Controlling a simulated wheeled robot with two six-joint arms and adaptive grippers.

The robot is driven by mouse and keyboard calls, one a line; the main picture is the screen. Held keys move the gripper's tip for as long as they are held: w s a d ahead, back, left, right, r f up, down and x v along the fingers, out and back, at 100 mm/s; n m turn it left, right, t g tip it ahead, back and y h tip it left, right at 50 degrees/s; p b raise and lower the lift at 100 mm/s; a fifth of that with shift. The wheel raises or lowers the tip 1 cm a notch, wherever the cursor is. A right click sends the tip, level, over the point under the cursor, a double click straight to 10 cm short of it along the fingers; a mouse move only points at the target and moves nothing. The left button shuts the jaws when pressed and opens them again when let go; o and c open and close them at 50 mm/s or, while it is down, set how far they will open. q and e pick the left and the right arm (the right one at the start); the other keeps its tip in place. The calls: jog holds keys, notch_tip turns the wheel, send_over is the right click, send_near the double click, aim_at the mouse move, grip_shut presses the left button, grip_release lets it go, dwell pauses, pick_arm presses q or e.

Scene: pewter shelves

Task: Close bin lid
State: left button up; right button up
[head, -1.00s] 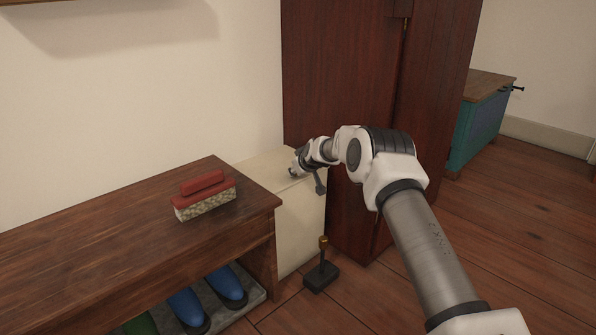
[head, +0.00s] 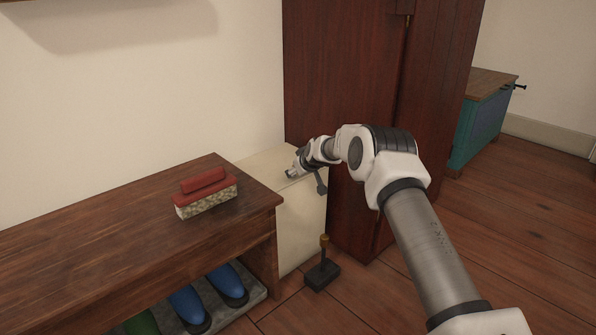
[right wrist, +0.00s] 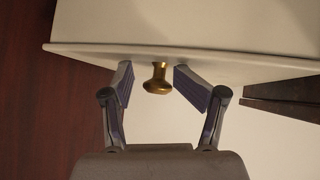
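The cream bin (head: 300,225) stands between the wooden bench and the dark red-brown cabinet. Its lid (head: 262,167) looks flat on top in the head view; I cannot tell if a small gap is left under it. The lid's pale top also shows in the right wrist view (right wrist: 200,25), with a brass knob (right wrist: 158,79) at its front edge. My right gripper (head: 291,174) is at the lid's front edge. In the right wrist view my right gripper (right wrist: 152,84) is open, one finger on each side of the knob, apart from it. My left gripper is out of view.
A red-topped brush (head: 205,194) lies on the bench (head: 90,245), with blue shoes (head: 228,285) below. A black-based stand with a short post (head: 322,273) is on the floor before the bin. The tall cabinet (head: 340,90) is close on the right.

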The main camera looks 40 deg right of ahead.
notch_tip(320, 180, up, 10)
jog(key=shift+f, duration=0.15)
dwell(0.5)
